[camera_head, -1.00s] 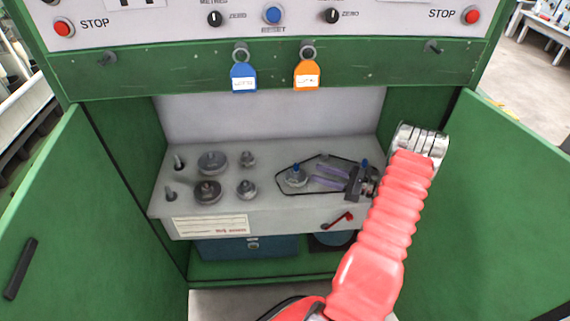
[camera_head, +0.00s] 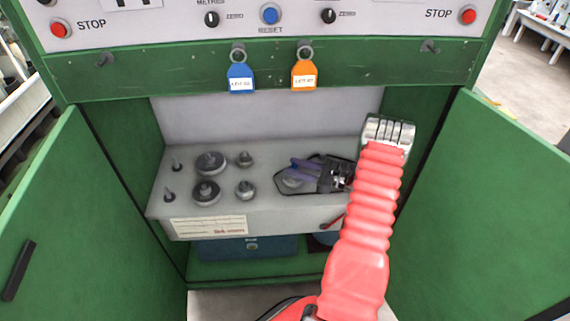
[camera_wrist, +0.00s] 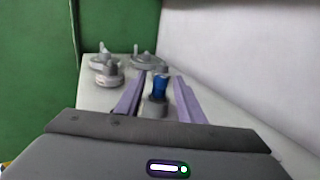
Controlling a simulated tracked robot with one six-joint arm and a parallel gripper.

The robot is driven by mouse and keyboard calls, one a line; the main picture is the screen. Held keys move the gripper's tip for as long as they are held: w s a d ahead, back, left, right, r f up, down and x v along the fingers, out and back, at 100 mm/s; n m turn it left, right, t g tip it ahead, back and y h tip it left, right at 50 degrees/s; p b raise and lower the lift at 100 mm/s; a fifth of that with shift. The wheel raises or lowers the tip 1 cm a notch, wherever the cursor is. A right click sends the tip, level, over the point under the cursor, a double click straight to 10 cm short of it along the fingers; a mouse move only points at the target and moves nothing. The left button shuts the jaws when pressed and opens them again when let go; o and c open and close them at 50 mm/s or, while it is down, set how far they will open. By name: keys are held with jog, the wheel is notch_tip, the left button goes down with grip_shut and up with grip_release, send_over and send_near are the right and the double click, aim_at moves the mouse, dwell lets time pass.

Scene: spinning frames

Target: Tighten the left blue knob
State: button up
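The left blue knob (camera_wrist: 160,88) stands upright on a round grey base, seen in the wrist view between my two purple fingers. My gripper (camera_wrist: 160,77) is open, with a finger on each side of the knob and a visible gap on both sides. In the head view, the knob's grey base (camera_head: 292,181) shows just below the fingers of my gripper (camera_head: 298,166). The blue top is hard to tell apart from the fingers there. The other blue knob is hidden behind my gripper and arm.
Grey weights and pins (camera_head: 207,190) stand on the left of the white shelf (camera_head: 205,224). A red-handled lever (camera_head: 332,222) is at the shelf front, partly behind my arm. Blue (camera_head: 241,78) and orange (camera_head: 304,76) tags hang above. Green doors (camera_head: 60,200) stand open either side.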

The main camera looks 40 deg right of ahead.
jog(key=shift+x, duration=2.35)
jog(key=shift+c, duration=0.5)
jog(key=shift+d, duration=0.1)
grip_shut()
